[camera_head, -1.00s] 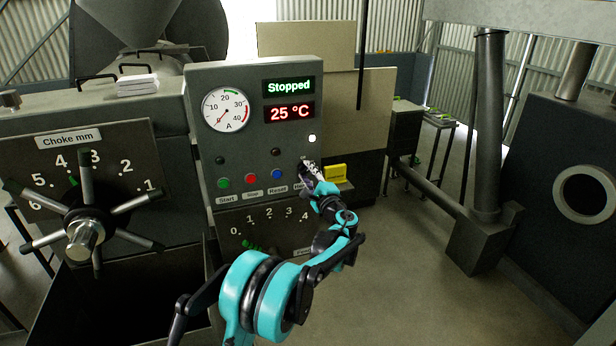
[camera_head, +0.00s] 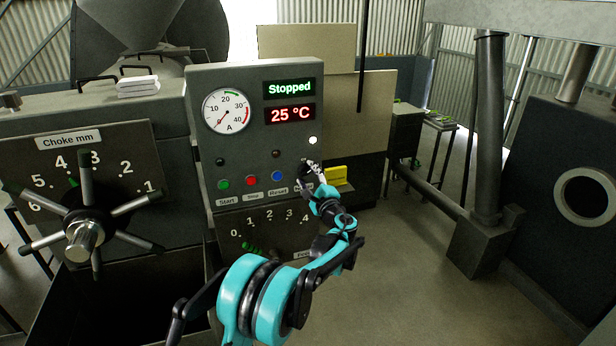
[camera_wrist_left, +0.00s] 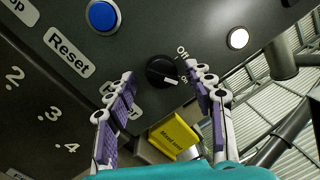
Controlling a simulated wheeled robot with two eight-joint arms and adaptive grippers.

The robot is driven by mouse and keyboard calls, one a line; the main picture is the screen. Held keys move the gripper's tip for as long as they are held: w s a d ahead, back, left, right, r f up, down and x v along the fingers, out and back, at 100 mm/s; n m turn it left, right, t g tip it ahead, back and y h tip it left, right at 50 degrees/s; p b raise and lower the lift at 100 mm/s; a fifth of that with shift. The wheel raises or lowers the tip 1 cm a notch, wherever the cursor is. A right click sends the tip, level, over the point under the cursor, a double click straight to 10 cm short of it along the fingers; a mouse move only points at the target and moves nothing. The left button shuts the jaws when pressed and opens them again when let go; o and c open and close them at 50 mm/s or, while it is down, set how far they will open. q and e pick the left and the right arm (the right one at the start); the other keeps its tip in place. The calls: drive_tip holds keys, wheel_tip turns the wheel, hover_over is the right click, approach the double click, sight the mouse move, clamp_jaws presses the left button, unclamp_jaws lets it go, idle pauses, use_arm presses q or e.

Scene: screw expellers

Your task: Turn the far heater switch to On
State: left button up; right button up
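The heater switch (camera_wrist_left: 163,72) is a round black knob on the grey control panel (camera_head: 247,146). A label under the knob is partly covered by the left finger. My right gripper is not in view.
A lit white lamp (camera_head: 313,140) is above the switch. A blue Reset button (camera_head: 277,175) is to its left, with red and green buttons beyond. The choke wheel (camera_head: 86,222) stands left. Open floor lies to the right.

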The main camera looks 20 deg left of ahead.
use_arm(q)
drive_tip(key=shift+d, duration=0.1)
drive_tip(key=v, duration=1.2)
drive_tip(key=s+a+f+n+g+h+b, duration=0.25)
drive_tip(key=s+a+n, duration=0.2)
drive_tip(key=s, duration=0.45)
drive_tip(key=s+a+f+n+g+h+b, duration=0.15)
drive_tip(key=s+a+f+n+g, duration=0.3)
drive_tip(key=s, duration=0.45)
drive_tip(key=s+d+f+n+h+b, duration=0.1)
drive_tip(key=s+d+f+n+h, duration=0.1)
drive_tip(key=s, duration=0.5)
drive_tip(key=s+d+f+n+h+b, duration=0.1)
drive_tip(key=s+d+f+n+h, duration=0.1)
drive_tip(key=s+f, duration=0.3)
drive_tip(key=s+d+f+n+g+h+b, duration=0.1)
drive_tip(key=s+d+f+n+h, duration=0.1)
drive_tip(key=s, duration=0.6)
wheel_tip(320, 180, down, 2)
drive_tip(key=shift+s+d+f+n+h, duration=0.15)
drive_tip(key=shift+s+d+n+h, duration=0.25)
drive_tip(key=shift+d+h, duration=0.45)
